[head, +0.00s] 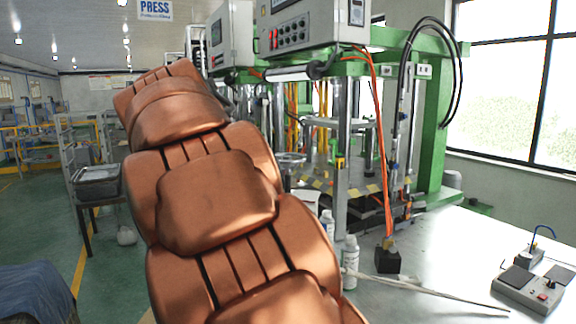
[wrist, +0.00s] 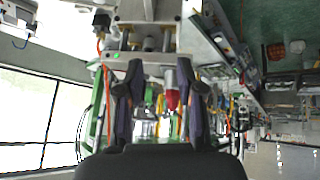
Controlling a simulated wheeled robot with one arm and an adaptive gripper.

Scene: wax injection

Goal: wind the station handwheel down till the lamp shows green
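My gripper (wrist: 160,108) shows in the wrist view with its two dark fingers apart. A red, rounded tip on a silver stem (wrist: 171,99) appears between the fingers, nearer the right one. I cannot tell whether it is a knob or a lamp, and no finger visibly touches it. In the head view my copper-coloured arm covers the middle and hides my gripper. A small grey disc (head: 290,158) just right of the arm may be the handwheel, partly hidden by the arm.
The green-framed press station (head: 436,130) stands behind a pale metal table (head: 440,270). White bottles (head: 350,256), a black block (head: 388,259) with orange cables and a grey control box (head: 530,290) are on the table. A control cabinet (head: 312,28) overhangs.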

